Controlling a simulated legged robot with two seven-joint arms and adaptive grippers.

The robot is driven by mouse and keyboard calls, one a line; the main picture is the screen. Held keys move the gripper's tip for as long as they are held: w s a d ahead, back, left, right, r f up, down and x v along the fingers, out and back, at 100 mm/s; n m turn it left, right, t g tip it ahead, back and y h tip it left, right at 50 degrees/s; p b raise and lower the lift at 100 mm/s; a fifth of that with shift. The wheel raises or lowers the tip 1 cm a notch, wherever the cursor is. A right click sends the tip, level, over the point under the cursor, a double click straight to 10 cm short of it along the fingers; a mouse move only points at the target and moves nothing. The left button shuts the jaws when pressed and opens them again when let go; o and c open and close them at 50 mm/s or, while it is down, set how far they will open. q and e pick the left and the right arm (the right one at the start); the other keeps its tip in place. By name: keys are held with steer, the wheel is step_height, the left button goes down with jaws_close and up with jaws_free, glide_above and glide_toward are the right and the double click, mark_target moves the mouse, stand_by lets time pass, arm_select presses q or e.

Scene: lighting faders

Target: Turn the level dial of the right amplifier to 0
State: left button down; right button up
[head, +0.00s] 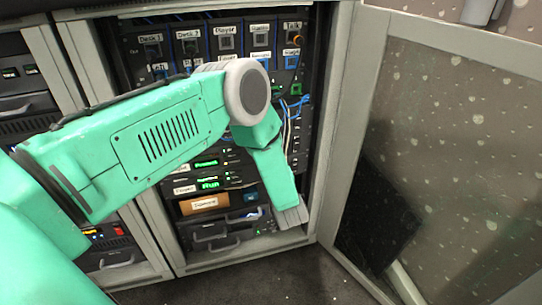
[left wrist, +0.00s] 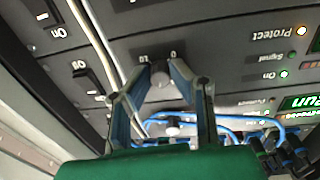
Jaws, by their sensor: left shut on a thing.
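In the left wrist view, a round level dial (left wrist: 160,79) sits on a grey amplifier panel (left wrist: 225,45). The picture is turned over, with the marks 10 and 0 just above the dial. My left gripper (left wrist: 160,70) is shut on the dial, one finger on each side. The dial's pointer cannot be made out. In the head view, my left arm comes in from the left and reaches down in front of the open rack, hiding the dial and most of the amplifier there. My right gripper is not in view.
Blue cables (left wrist: 225,119) run close to the fingers in the left wrist view. Switches (left wrist: 88,83) marked On are at the left. In the head view, the rack door (head: 440,150) stands open at the right, and labelled modules (head: 225,42) fill the rack top.

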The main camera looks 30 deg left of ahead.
arm_select(q)
steer(key=shift+d+n+g+y+p, duration=0.1)
steer(key=shift+n+g+y+p, duration=0.35)
steer(key=shift+n, duration=4.65)
steer(key=shift+d+n+p, duration=0.1)
steer(key=shift+n+p, duration=0.65)
steer(key=shift+n, duration=4.35)
steer(key=shift+n+g+y+p, duration=0.25)
steer(key=shift+n+p, duration=0.35)
steer(key=shift+n, duration=4.5)
steer(key=shift+f+n, duration=0.1)
steer(key=shift+n, duration=0.2)
steer(key=c, duration=1.4)
jaws_free()
steer(key=shift+c, duration=0.2)
steer(key=shift+w, duration=0.1)
